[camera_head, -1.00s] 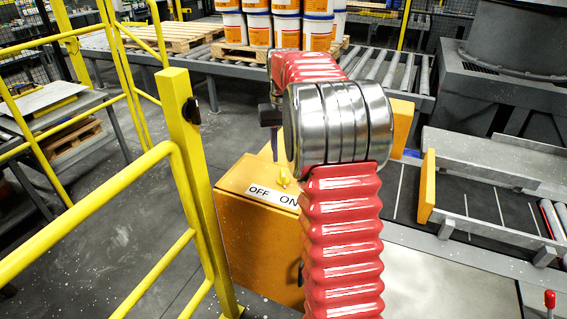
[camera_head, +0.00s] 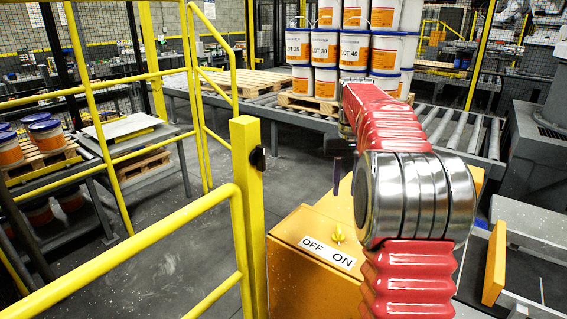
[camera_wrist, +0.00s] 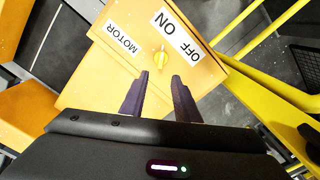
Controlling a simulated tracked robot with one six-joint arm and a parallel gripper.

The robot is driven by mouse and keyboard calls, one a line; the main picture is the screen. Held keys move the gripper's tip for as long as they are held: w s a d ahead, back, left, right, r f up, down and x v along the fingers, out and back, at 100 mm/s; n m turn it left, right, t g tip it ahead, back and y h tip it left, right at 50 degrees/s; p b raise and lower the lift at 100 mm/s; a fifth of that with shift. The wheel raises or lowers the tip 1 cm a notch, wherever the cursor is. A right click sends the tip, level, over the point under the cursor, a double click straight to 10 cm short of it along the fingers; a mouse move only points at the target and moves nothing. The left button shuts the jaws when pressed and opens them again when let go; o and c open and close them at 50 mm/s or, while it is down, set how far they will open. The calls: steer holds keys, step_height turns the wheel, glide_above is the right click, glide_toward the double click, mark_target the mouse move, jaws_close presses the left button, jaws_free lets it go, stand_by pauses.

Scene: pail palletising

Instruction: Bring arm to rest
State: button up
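I cannot tell which label the knob points to.
A yellow guard rail (camera_head: 247,200) stands close on the left of the box. Behind, a roller conveyor (camera_head: 450,130) carries a pallet (camera_head: 300,103) of stacked white and orange pails (camera_head: 325,48). More pails (camera_head: 46,136) stand at far left. Grey floor is clear between rail and conveyor.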

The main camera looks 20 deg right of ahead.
steer(key=shift+w, duration=0.1)
step_height(320, 180, down, 5)
steer(key=s+a, duration=0.2)
steer(key=s+a+n+t, duration=0.4)
steer(key=s+a+t, duration=0.1)
steer(key=s+a, duration=1.9)
steer(key=shift+a+n+t, duration=0.3)
steer(key=shift+a+n, duration=0.1)
steer(key=shift+a, duration=0.55)
